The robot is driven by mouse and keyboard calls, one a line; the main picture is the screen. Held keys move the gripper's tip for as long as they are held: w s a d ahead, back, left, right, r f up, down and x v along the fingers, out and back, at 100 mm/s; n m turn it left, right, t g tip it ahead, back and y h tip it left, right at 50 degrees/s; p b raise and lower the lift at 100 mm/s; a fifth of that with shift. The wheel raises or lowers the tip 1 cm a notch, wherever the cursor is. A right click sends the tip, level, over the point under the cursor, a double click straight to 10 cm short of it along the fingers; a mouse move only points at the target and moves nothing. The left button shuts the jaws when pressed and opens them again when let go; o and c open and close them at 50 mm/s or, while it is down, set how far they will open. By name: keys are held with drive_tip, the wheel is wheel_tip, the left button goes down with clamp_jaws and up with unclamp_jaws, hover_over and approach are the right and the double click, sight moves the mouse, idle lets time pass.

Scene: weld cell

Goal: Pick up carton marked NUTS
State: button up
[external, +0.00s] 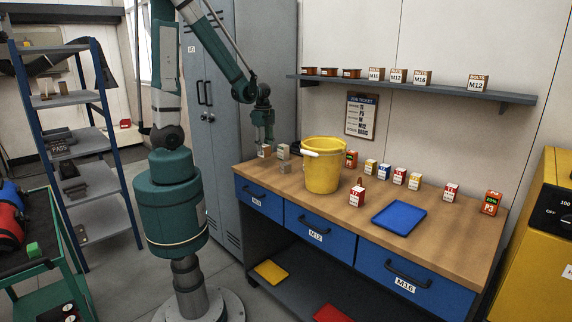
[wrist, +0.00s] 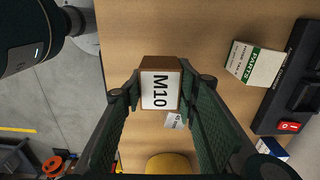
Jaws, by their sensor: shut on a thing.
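My gripper (external: 264,138) is at the left end of the bench, pointing down. In the wrist view my gripper (wrist: 159,92) has its fingers shut on both sides of a small brown carton (wrist: 160,90). Its white label reads M10; I cannot read the word NUTS on it. The same carton (external: 264,152) shows below the fingers in the external view, at or just above the bench top; I cannot tell which. Beside it stand a small pale carton (external: 283,152) and a grey block (external: 284,167), their markings too small to read.
A yellow bucket (external: 322,172) stands right of my gripper. Small cartons, a red-labelled bottle (external: 357,196) and a blue tray (external: 399,218) lie farther right. A wall shelf (external: 420,90) with cartons hangs above. A green-and-white PARTS carton (wrist: 255,64) lies near the gripper.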

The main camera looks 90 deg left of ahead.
sight(264, 145)
drive_tip(key=shift+r, duration=1.65)
